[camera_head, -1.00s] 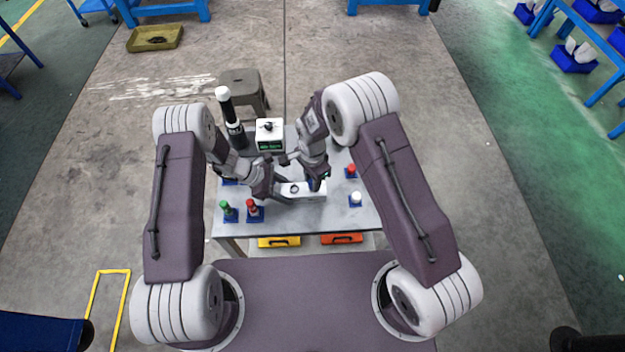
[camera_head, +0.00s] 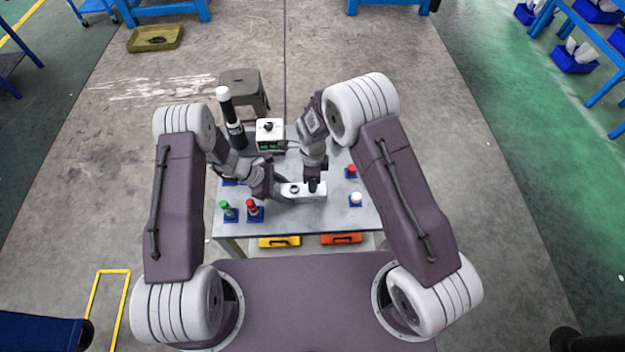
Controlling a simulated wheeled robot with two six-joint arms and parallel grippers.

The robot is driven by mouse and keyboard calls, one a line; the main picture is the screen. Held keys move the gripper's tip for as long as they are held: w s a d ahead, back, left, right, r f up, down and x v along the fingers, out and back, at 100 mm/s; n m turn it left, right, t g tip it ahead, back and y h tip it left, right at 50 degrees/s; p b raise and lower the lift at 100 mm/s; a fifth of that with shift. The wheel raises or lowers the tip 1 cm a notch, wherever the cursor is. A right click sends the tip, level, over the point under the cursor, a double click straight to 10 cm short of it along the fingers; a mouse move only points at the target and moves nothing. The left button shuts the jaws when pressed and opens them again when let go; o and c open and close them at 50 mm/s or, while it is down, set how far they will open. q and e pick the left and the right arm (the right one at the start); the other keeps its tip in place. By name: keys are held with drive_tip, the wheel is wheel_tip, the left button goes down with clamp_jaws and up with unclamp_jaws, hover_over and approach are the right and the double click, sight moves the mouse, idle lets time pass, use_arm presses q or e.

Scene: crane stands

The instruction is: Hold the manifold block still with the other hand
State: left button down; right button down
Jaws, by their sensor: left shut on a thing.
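The manifold block (camera_head: 301,194) is a pale, oblong block lying on the grey table (camera_head: 290,222) near its middle, with a dark round port on its top. My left gripper (camera_head: 283,192) reaches in from the left and is shut on the block's left end. My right gripper (camera_head: 314,185) points down over the block's right part, with its dark tip at the block's top. Whether its jaws are open or shut is too small to tell. The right gripper hides part of the block.
A white device (camera_head: 270,135) and a black, white-topped cylinder (camera_head: 231,118) stand at the back. The table's front is clear.

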drive_tip(key=m, duration=0.5)
drive_tip(key=m, duration=0.5)
drive_tip(key=shift+w, duration=0.1)
drive_tip(key=c, duration=1)
unclamp_jaws()
drive_tip(key=shift+c, duration=0.2)
drive_tip(key=shift+c, duration=0.7)
